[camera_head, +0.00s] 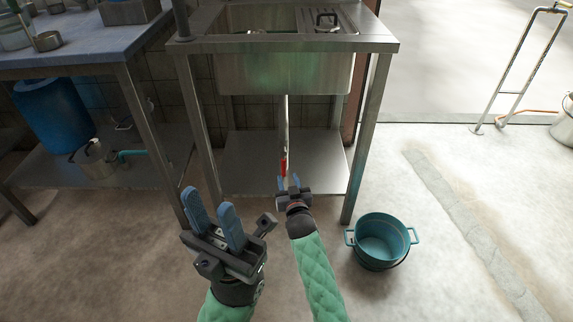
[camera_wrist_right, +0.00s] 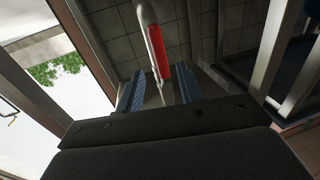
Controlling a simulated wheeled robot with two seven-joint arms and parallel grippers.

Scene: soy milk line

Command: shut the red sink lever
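The red sink lever (camera_head: 284,164) hangs on the pale drain pipe (camera_head: 284,118) below the steel sink. In the right wrist view the red lever (camera_wrist_right: 157,48) points roughly along the pipe, just beyond my right gripper. My right gripper (camera_head: 289,182) is close to the lever's lower end. In the wrist view its two blue fingers (camera_wrist_right: 161,80) stand apart with the lever and pipe in line with the gap. I cannot tell whether a finger touches the lever. My left gripper (camera_head: 212,203) is open and empty, in front of the sink stand's left side.
The steel sink (camera_head: 290,75) stands on legs above a low shelf (camera_head: 245,165). A teal bucket (camera_head: 381,243) is on the floor right of my right arm. A table (camera_head: 80,45) with a blue barrel (camera_head: 52,112) beneath is at left. Floor at right is mostly clear.

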